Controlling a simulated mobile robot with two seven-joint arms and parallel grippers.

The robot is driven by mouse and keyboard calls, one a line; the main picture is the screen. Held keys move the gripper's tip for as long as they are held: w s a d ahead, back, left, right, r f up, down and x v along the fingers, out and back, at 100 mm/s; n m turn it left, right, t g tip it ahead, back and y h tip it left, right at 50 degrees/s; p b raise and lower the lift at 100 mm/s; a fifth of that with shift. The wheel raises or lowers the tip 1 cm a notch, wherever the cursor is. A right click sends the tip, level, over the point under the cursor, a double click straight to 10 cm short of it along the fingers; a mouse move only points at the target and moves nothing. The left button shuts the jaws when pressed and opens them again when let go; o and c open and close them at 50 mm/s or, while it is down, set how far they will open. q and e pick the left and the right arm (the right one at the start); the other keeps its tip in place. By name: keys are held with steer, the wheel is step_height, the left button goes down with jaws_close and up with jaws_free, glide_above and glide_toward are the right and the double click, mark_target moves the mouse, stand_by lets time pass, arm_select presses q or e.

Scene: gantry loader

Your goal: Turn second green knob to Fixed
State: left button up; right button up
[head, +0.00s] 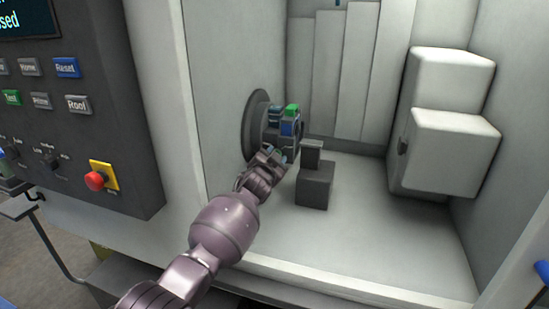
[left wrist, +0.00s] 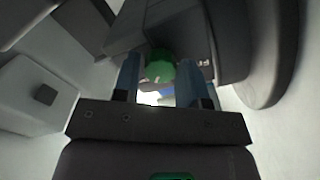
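My left arm reaches into the machine's chamber, and its gripper (head: 273,155) is at the lower front of the dark round chuck (head: 255,118) on the left wall. In the left wrist view a round green knob (left wrist: 160,67) shows between the two blue fingers of my left gripper (left wrist: 162,82). The fingers are apart, with a gap on each side of the knob. I cannot tell which green knob this is or read its label.
A dark block (head: 314,186) stands on the chamber floor just right of the gripper. White boxes (head: 452,148) are on the right wall. A control panel (head: 75,120) with a red emergency button (head: 95,181) is outside at left. The floor's front right is clear.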

arm_select(q)
steer(key=shift+o, duration=1.6)
arm_select(e)
steer(key=shift+w+r, duration=0.1)
steer(key=shift+w, duration=0.1)
arm_select(q)
steer(key=p+v, duration=0.3)
steer(key=v, duration=0.7)
steer(key=shift+s+a, duration=0.15)
steer(key=shift+s, duration=0.25)
arm_select(e)
steer(key=shift+t, duration=0.3)
steer(key=r, duration=0.2)
steer(key=w+r, duration=0.1)
steer(key=r, duration=0.1)
steer(key=shift+s, duration=0.1)
